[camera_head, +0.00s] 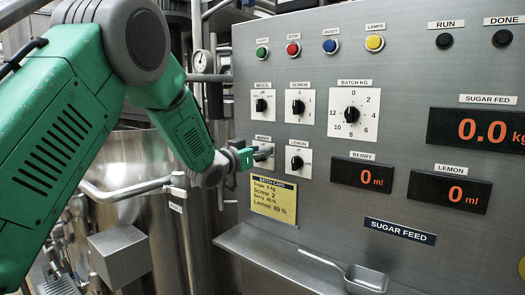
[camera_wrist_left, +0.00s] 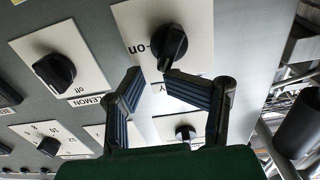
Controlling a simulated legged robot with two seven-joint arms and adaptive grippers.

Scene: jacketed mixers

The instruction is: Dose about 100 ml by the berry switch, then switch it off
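The berry switch, a black knob on a white plate (camera_wrist_left: 168,45), shows in the wrist view with an "on" mark at its left. Its pointer points down the picture, away from "on". In the head view my left gripper (camera_head: 250,156) is at the berry switch plate (camera_head: 263,139) and hides part of the knob. In the wrist view my left gripper (camera_wrist_left: 153,77) has its two fingers apart with nothing between them. Its tips are just short of the knob; contact cannot be told. The berry display (camera_head: 362,175) reads 0 ml. My right gripper is out of view.
The lemon switch (camera_head: 297,162) sits close to the right; its display (camera_head: 449,192) reads 0 ml. The screw knob (camera_head: 298,107) and another black knob (camera_head: 262,105) are above. A yellow batch card (camera_head: 274,199) is below. A scoop (camera_head: 365,278) lies on the ledge.

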